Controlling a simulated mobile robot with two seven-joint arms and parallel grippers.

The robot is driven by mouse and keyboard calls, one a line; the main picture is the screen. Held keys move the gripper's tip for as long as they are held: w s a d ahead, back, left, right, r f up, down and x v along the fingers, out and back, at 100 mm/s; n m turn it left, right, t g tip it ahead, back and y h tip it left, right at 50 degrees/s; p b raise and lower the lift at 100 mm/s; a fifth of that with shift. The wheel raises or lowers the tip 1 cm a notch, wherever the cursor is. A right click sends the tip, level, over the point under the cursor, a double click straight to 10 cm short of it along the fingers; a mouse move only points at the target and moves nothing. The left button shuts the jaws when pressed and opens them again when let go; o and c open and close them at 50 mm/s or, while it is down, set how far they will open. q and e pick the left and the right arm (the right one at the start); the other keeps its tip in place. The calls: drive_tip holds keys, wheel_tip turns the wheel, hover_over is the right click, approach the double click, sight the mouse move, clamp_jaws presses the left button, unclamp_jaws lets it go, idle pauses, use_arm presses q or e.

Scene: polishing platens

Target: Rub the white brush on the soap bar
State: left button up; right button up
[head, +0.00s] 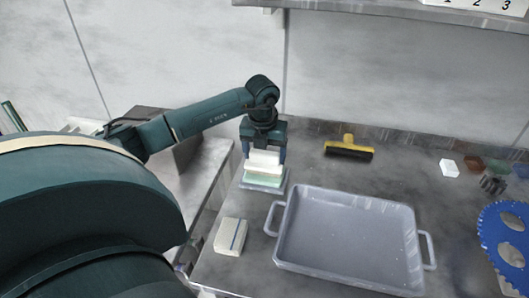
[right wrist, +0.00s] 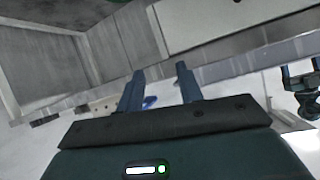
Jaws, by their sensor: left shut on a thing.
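My left gripper (head: 264,152) is shut on the white brush (head: 264,160), with a finger on each side of it. The brush is directly above the pale green soap bar (head: 263,180), which lies in a shallow grey dish (head: 250,186) on the bench. The brush's underside is very close to the soap or touching it; I cannot tell which. My right gripper (right wrist: 158,82) shows in the right wrist view with its two fingers apart and nothing between them. It is not in the head view.
A grey two-handled tray (head: 277,232) stands right of the soap dish. A white block with a dark stripe (head: 230,236) lies in front of the dish. A yellow-handled black brush (head: 348,148) lies behind the tray. A blue toothed ring (head: 490,226) is at far right.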

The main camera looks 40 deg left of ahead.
sight(265, 152)
use_arm(q)
drive_tip(key=shift+f, duration=0.5)
idle(1.1)
drive_tip(key=shift+r+p, duration=2.4)
drive_tip(key=shift+r, duration=1.15)
drive_tip(key=shift+d, duration=0.1)
